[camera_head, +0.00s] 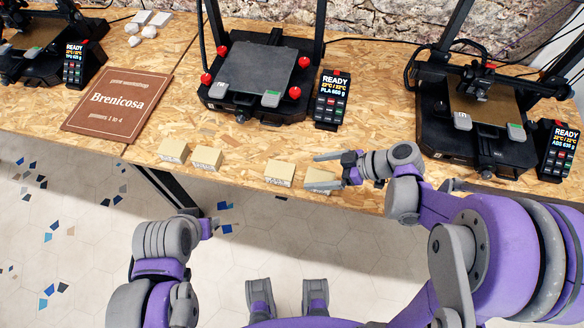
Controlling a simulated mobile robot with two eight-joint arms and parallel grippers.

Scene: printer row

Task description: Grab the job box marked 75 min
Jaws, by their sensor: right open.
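Small tan job boxes stand in a row along the table's front edge: one at the left (173,150), one beside it (206,158), one nearer the middle (279,173) and one at the right (318,180). Dark print shows on some front faces, but it is too small to read, so I cannot tell which is marked 75 min. My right gripper (322,171) is open, its fingers pointing left at the rightmost box. The near finger overlaps that box and partly hides it; contact is unclear. My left gripper (211,226) is low, off the table's front edge, its jaws not clearly seen.
Printers stand behind on the wooden table (140,135): left (38,50), middle (255,75) and right (475,125), with black control handsets beside them. A brown Brenicosa sign (118,103) lies left of the boxes. The wood between sign and boxes is clear.

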